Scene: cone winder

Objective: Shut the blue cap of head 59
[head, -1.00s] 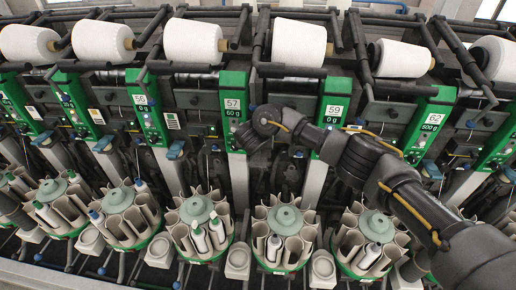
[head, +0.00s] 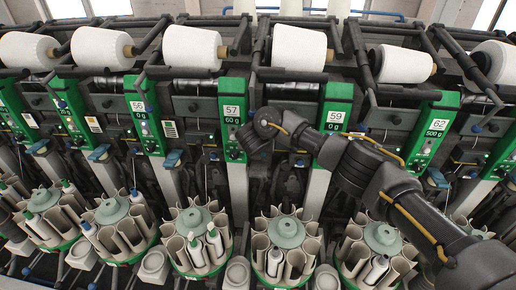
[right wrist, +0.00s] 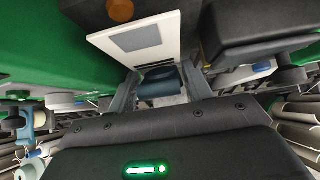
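The head 59 panel (head: 335,117) is a green strip in the head view, right of the head 57 panel (head: 232,112). My right arm crosses in front of the lower part of the 59 panel. Its gripper end (head: 250,138) is near the machine front between these panels, and its fingers are hidden there. In the right wrist view a blue cap (right wrist: 162,82) lies between the two fingers of my right gripper (right wrist: 160,92). The fingers stand apart, with gaps beside the cap. No head number is readable there. My left gripper is out of view.
A white card with a grey square (right wrist: 140,42) is close above the cap, beside a green panel (right wrist: 50,50). Round bobbin magazines (head: 285,235) line the bottom of the head view. White yarn cones (head: 299,46) hang along the top.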

